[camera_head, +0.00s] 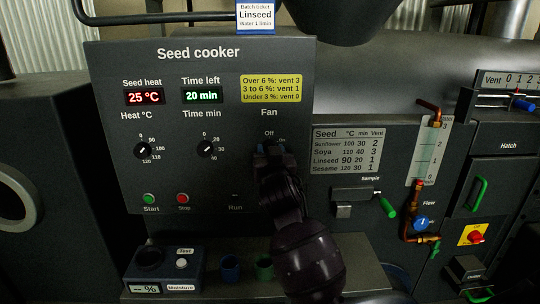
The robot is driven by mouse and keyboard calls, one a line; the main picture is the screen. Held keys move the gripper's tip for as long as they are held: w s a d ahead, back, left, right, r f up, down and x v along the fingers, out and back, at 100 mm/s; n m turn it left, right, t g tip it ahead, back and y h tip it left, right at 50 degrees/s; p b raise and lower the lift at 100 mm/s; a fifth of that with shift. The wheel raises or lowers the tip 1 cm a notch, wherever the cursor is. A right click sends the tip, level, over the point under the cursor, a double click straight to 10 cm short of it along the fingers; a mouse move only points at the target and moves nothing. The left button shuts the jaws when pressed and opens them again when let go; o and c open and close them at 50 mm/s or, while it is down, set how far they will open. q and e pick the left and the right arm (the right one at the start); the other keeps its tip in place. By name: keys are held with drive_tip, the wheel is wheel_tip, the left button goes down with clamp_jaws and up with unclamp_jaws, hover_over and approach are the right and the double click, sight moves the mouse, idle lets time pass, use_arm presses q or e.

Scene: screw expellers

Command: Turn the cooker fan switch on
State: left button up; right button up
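The seed cooker panel (215,180) stands in front of me, with "Fan" printed at its upper right. My other gripper is not in view.
Heat (143,150) and time (205,149) knobs, a green start button (149,199) and a red stop button (183,199) sit left of the arm. A moisture tester (163,270) and small cups (230,268) stand below. A sample handle (387,207) projects at right.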

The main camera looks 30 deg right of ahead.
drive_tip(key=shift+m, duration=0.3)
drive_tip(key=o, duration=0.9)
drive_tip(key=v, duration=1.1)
drive_tip(key=shift+b, duration=0.35)
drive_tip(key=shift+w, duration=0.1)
